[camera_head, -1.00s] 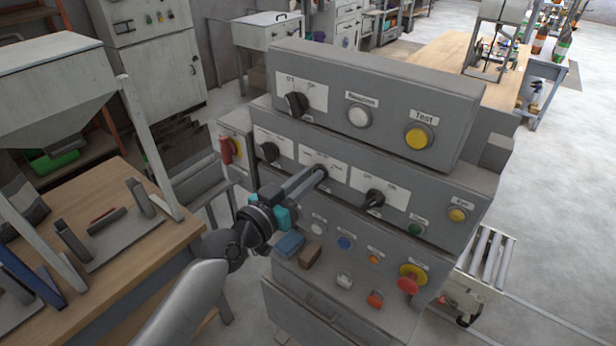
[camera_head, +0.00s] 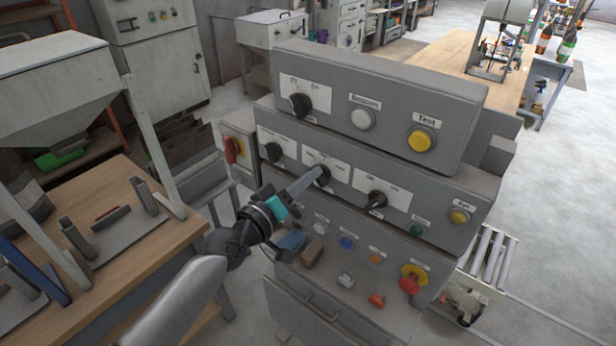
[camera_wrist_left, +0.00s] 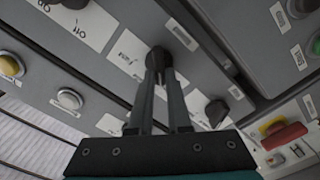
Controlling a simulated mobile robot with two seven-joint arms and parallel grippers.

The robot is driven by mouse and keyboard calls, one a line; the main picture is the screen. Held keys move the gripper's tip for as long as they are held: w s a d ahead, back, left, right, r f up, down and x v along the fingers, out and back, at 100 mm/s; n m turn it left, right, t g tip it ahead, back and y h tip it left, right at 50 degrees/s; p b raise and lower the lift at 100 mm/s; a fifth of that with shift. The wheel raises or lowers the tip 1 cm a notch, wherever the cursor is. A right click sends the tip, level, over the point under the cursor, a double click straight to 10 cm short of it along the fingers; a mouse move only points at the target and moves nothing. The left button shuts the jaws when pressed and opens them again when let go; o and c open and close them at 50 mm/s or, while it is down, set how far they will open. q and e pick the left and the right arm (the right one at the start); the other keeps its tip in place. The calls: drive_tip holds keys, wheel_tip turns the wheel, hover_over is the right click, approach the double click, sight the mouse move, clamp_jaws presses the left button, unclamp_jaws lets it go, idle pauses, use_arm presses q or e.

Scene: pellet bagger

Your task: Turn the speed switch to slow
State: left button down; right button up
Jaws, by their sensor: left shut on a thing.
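The grey control panel (camera_head: 400,85) stands in the middle of the head view. Its middle row has three black rotary switches on white label plates. My left gripper (camera_head: 318,177) reaches in from the left and is shut on the middle black switch (camera_head: 323,176). In the left wrist view the fingers (camera_wrist_left: 160,75) close on this switch's knob (camera_wrist_left: 157,57), beside its white plate (camera_wrist_left: 122,57). The label text is too blurred to tell which switch is the speed switch. My right gripper is in neither view.
Black switches flank the held one, left (camera_head: 273,152) and right (camera_head: 376,200). Below, the panel carries several buttons and a red mushroom button (camera_head: 410,282). A wooden workbench (camera_head: 150,225) with a hopper stands left. A roller conveyor (camera_head: 490,262) is at right; open floor lies beyond.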

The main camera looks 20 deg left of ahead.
use_arm(q)
drive_tip(key=shift+n, duration=0.4)
drive_tip(key=c, duration=0.9)
unclamp_jaws()
drive_tip(key=shift+o, duration=0.2)
drive_tip(key=b+v, duration=0.3)
drive_tip(key=v, duration=1.2)
drive_tip(key=shift+s, duration=0.1)
drive_tip(key=shift+a, duration=0.1)
